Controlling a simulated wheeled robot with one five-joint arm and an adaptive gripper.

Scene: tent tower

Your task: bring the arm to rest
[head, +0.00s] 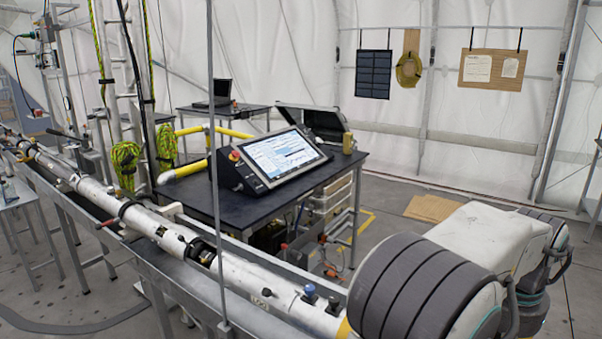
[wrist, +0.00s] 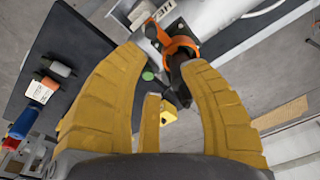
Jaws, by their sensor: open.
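My arm (head: 430,275), with dark grey ribbed bands and pale covers, reaches in from the lower right in the head view. My gripper is not seen there. A black part with an orange collar (wrist: 182,43) shows beyond the fingertips, beside a white tube. The right finger overlaps its edge in the picture; I cannot tell whether they touch.
A long white pipe (head: 165,236) lies on a metal rail across the left and front. A dark table (head: 212,205) carries a tilted screen (head: 284,157) and an open case (head: 318,122). A thin vertical pole (head: 214,150) stands in front. Floor is clear near the cardboard (head: 432,208).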

